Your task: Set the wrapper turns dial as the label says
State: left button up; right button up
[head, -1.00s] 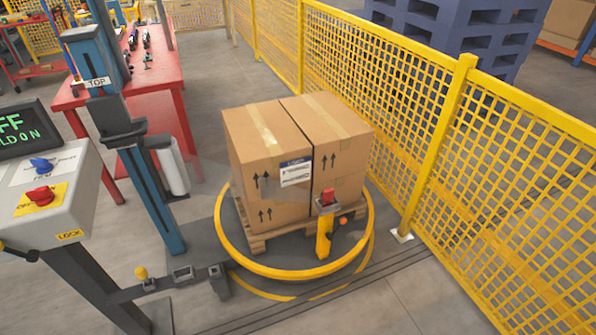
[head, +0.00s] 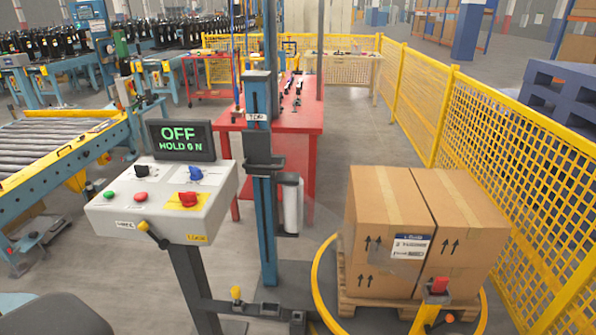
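The wrapper's control box (head: 165,222) stands on a post at left centre in the head view. Its sloped top has a black knob (head: 143,170), a blue knob (head: 194,173) and a red knob (head: 188,198) on a yellow plate. The print by the knobs is too small to read, so I cannot tell which is the turns dial. A display (head: 181,141) behind them reads "OFF" and "HOLD ON" in green. The carton stack (head: 390,220) carries a white and blue label (head: 410,247); its text is not legible. Neither gripper is in view.
The cartons stand on a pallet (head: 375,308) inside the yellow turntable ring (head: 316,285). A blue mast (head: 264,190) rises between box and cartons. A green button (head: 108,195), red button (head: 140,196) and yellow-tipped lever (head: 143,226) are on the box. Yellow fence (head: 520,160) bounds the right.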

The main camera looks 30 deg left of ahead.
aim_at(142, 170)
jog(key=u, duration=1.7)
